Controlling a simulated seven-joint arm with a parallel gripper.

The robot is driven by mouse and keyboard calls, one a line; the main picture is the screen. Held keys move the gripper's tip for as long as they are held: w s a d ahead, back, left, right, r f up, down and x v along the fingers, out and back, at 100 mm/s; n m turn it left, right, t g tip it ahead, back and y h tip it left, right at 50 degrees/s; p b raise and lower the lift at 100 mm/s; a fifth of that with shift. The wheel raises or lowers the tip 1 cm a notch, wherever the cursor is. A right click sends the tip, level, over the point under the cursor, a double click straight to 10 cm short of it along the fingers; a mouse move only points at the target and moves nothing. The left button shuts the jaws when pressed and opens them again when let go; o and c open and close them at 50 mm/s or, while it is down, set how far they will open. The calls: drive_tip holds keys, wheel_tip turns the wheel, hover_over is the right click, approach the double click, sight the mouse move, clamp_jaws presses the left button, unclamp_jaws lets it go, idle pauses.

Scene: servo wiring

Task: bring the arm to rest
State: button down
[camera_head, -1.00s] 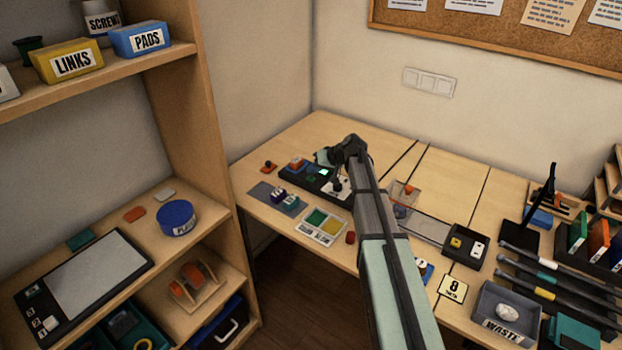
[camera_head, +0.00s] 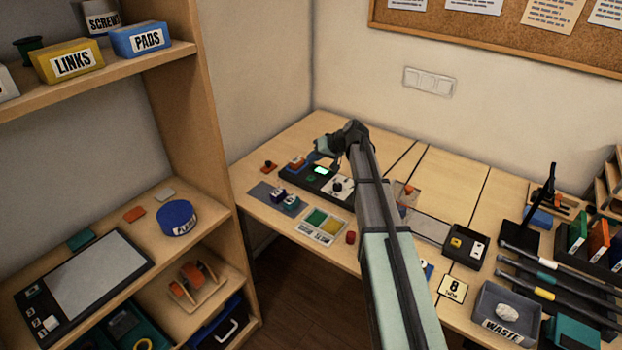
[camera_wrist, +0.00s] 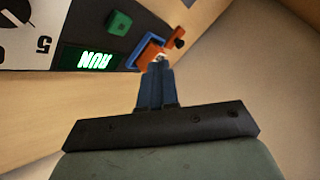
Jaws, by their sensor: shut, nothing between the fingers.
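My gripper (camera_head: 311,157) is above the back left part of the desk, beyond a black control box (camera_head: 328,191). In the wrist view its blue-grey fingers (camera_wrist: 160,64) are together with nothing between them.
A small orange piece with a black knob (camera_head: 268,166) lies at the left. A waste bin (camera_head: 505,312) and cable rack stand right. Shelves (camera_head: 195,140) stand left.

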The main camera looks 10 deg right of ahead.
idle(0.6)
